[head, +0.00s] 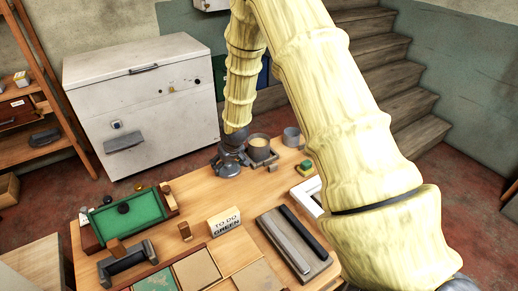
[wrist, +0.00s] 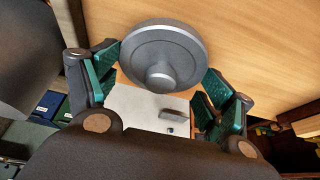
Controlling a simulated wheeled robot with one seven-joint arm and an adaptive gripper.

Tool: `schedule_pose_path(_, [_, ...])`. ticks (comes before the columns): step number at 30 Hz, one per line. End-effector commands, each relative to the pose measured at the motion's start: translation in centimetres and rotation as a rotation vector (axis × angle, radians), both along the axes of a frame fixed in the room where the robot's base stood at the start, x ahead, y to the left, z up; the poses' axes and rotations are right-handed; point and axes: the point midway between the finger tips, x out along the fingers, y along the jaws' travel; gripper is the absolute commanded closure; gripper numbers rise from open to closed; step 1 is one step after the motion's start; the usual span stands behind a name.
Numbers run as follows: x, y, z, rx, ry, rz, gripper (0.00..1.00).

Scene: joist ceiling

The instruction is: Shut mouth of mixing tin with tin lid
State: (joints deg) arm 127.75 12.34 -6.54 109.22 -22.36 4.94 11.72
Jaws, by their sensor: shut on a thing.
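The tin lid (wrist: 150,45) is a round grey disc with a central knob, seen in the wrist view between the green finger pads. My gripper (wrist: 163,75) is shut on it, with a pad at either side. In the head view my gripper (head: 230,168) is low over the back edge of the table; the lid is hard to make out there. A round open tin (head: 259,152) with tan contents, apparently the mixing tin, stands just right of my gripper. Its mouth is uncovered.
A smaller grey cup (head: 291,138) and a green-topped block (head: 305,166) stand right of the tin. A white freezer (head: 145,105) stands behind the table.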

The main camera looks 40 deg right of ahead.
Motion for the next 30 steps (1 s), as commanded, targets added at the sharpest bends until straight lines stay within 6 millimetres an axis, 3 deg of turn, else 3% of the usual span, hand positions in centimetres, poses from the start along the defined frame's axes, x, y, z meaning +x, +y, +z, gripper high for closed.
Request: schedule_pose_path(30, [0.0,0.0,3.5,0.0,0.0,0.0,0.47])
